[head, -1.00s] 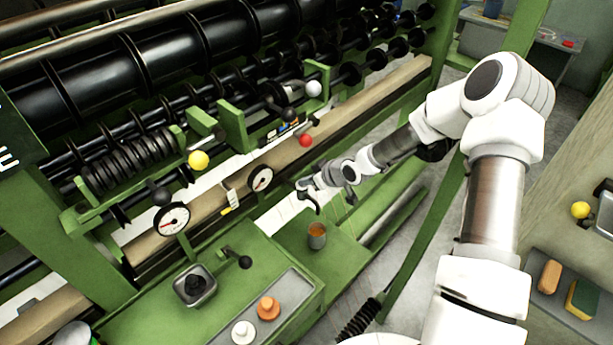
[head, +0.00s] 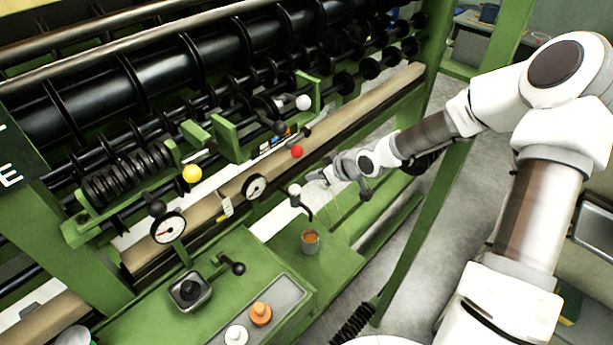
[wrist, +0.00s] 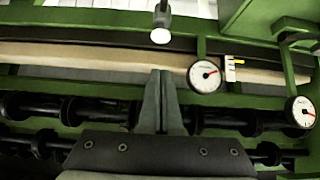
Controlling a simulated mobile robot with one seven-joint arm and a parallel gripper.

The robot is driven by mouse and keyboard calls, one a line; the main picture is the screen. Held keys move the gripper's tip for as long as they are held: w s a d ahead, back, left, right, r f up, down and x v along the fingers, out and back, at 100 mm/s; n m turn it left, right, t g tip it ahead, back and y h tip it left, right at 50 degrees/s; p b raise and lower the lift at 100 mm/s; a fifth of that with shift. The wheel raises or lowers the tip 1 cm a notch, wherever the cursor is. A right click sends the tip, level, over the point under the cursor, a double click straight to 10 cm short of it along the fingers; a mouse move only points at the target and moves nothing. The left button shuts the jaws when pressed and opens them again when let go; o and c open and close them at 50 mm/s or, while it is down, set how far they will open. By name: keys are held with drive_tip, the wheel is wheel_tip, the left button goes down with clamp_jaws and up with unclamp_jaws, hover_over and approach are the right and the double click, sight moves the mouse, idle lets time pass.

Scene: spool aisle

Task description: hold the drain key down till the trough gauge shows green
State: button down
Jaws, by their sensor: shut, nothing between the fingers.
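My gripper (head: 318,177) is shut and empty. In the head view it is just above and right of a white-knobbed key (head: 295,190) on a dark curved stem; they look apart. In the wrist view the white knob (wrist: 160,37) is just beyond my fingertips (wrist: 163,74). No label shows which control is the drain key. I see no green on any gauge face.
Red (head: 297,152), yellow (head: 191,173) and white (head: 303,102) ball knobs stick out from the machine. A cup with orange contents (head: 310,241) stands on the green ledge.

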drive_tip(key=shift+v, duration=0.85)
drive_tip(key=s+d+r+m+h, duration=0.2)
drive_tip(key=s+d+r+m, duration=0.1)
drive_tip(key=s+r, duration=0.5)
drive_tip(key=s+d+r+m+h, duration=0.2)
drive_tip(key=s+d+r+m, duration=0.1)
drive_tip(key=s+r, duration=0.5)
drive_tip(key=s+d+r+m+h, duration=0.2)
drive_tip(key=s+r, duration=0.6)
drive_tip(key=s, duration=0.5)
drive_tip(key=shift+d+r+m+g, duration=0.4)
drive_tip(key=shift+d+m, duration=0.1)
drive_tip(key=shift+d, duration=0.25)
